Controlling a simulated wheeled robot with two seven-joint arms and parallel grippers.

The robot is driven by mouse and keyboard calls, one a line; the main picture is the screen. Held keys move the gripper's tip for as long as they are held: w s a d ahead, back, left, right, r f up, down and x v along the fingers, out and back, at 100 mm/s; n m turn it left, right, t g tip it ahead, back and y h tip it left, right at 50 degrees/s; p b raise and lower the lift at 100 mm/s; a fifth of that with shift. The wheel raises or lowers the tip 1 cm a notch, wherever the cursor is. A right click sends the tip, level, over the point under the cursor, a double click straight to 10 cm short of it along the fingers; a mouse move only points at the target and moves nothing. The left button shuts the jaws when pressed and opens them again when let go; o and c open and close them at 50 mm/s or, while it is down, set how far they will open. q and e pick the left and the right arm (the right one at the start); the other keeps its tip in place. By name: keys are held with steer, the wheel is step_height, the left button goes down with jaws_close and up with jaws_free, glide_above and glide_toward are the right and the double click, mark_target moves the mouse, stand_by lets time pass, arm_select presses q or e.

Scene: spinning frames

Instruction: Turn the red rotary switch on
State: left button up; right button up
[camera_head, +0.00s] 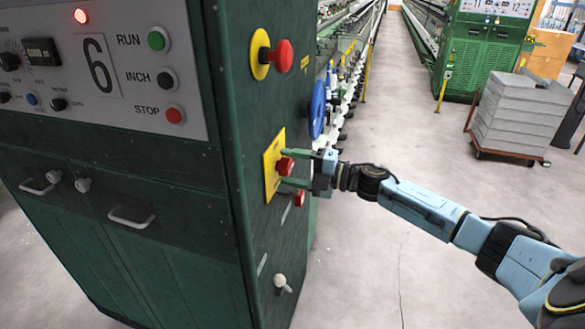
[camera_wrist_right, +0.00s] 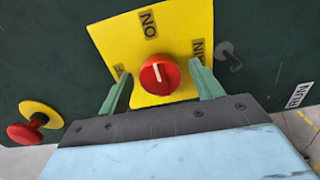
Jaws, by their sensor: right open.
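The red rotary switch (camera_head: 287,166) sits on a yellow plate (camera_head: 270,187) on the side of the green cabinet. Other labels at the plate's sides are partly hidden by the fingers. My right gripper (camera_head: 283,168) is open, with one green finger on each side of the knob; in the right wrist view the fingers (camera_wrist_right: 162,80) straddle it with small gaps seeming to show. My left gripper is out of view.
A red mushroom button on a yellow disc (camera_head: 260,54) is above the switch. A blue handwheel (camera_head: 317,110) stands out to its right. A white-knobbed lever (camera_head: 280,281) is below. The front panel (camera_head: 100,60) has RUN, INCH and STOP buttons.

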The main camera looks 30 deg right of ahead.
steer(key=shift+s, duration=0.1)
steer(key=shift+s+d+f, duration=0.1)
steer(key=shift+s+d, duration=0.1)
steer(key=shift+d, duration=0.05)
steer(key=b+v, duration=0.2)
steer(key=v, duration=1)
steer(key=shift+s+d, duration=0.2)
steer(key=shift+d, duration=0.05)
